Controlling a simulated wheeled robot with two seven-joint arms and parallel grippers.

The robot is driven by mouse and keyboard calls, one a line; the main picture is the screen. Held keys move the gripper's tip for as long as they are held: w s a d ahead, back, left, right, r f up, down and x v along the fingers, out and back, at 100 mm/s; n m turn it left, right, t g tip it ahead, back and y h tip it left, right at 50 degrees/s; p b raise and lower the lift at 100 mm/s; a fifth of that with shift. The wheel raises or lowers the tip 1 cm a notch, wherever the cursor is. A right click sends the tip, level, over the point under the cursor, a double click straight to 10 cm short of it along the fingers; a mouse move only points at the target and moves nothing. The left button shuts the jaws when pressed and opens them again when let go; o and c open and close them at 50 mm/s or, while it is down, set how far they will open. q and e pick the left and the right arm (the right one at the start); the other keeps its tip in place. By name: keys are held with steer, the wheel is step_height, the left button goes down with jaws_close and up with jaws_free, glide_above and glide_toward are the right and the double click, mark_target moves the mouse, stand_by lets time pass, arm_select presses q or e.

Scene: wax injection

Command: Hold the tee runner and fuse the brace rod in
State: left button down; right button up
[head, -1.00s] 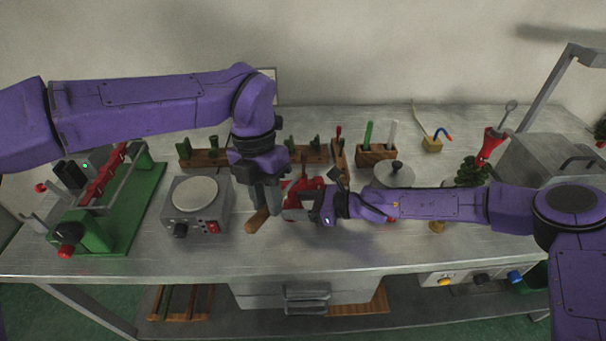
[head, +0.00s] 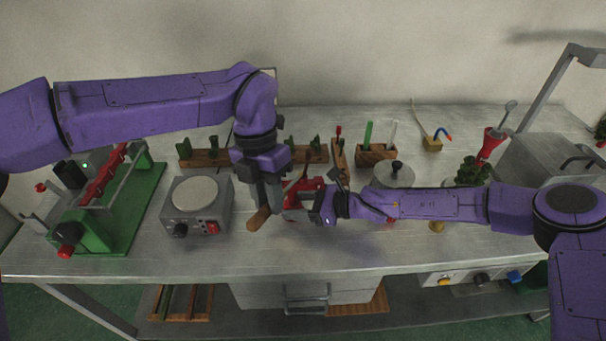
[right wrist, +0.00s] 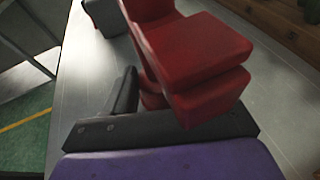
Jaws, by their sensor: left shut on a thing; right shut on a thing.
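My left gripper (head: 266,200) points down over the middle of the bench and is shut on a tool with a wooden handle (head: 259,219). The handle's end sticks out low and to the left. My right gripper (head: 322,206) reaches in from the right, just beside the left one, and is shut on a red part (head: 305,188), seemingly the tee runner. In the right wrist view the red part (right wrist: 198,60) shows as large stacked blocks beside a dark finger (right wrist: 123,95). The grippers hide much of it. I cannot pick out the brace rod.
A grey hotplate (head: 196,198) stands left of the grippers, with a green-based fixture (head: 125,225) farther left. Behind are a wooden rack (head: 205,158) with green pieces and a wooden block (head: 376,155) with tubes. A lidded pot (head: 393,174) stands behind my right arm. The bench front is mostly clear.

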mark_target(257, 217)
stand_by(0.8)
arm_select(q)
steer(key=shift+s+a+r, duration=0.5)
steer(key=shift+s+r, duration=0.15)
steer(key=shift+s, duration=0.2)
steer(key=shift+s+a+r, duration=0.5)
steer(key=shift+s+r, duration=0.15)
steer(key=shift+s, duration=0.2)
steer(key=shift+s+v, duration=0.2)
steer(key=shift+v, duration=0.8)
steer(key=shift+s+v, duration=0.2)
steer(key=shift+v, duration=0.75)
steer(key=shift+d+r, duration=0.1)
steer(key=shift+d, duration=0.05)
arm_select(e)
steer(key=o, duration=0.9)
